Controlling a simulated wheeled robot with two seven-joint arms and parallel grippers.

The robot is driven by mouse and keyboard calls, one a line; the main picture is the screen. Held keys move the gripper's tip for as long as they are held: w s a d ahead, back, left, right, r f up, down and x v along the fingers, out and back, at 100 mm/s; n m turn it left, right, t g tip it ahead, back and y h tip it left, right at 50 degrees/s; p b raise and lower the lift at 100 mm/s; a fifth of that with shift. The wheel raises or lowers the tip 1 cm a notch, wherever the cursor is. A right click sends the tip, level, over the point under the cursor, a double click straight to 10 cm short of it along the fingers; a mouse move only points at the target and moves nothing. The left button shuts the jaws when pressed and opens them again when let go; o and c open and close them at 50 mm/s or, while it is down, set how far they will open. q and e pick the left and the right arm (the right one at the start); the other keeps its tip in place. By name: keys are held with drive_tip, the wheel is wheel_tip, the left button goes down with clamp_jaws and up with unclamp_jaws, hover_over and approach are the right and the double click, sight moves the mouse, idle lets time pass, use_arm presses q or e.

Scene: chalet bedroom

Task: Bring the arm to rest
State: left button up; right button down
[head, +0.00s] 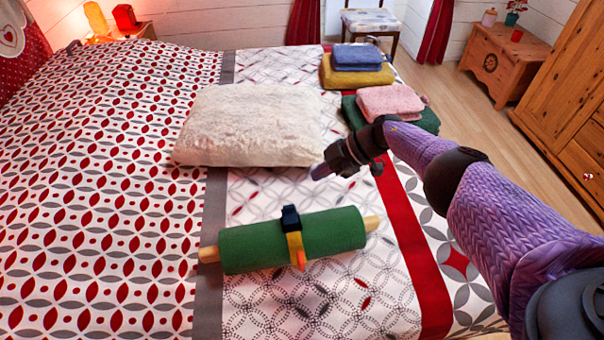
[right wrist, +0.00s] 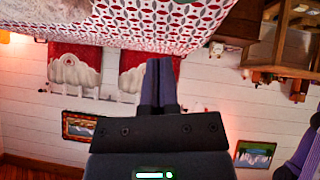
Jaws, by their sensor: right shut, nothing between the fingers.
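My right arm (head: 500,210), in a purple knitted cover, reaches in from the right over the bed. My right gripper (head: 320,172) is shut and empty, above the bed between the cream cushion (head: 250,125) and the green roll (head: 320,233). In the right wrist view its fingers (right wrist: 160,78) are together with nothing between them. The bed and wall look upside down there. My left gripper is not in view.
The green roll has a wooden rod and a strap (head: 295,247). Folded cloths, blue (head: 357,57), yellow (head: 350,76) and pink (head: 390,101), lie at the bed's far right edge. A wooden wardrobe (head: 565,105) stands right. The bed's left side is clear.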

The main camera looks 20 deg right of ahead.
drive_tip(key=shift+v, duration=1.05)
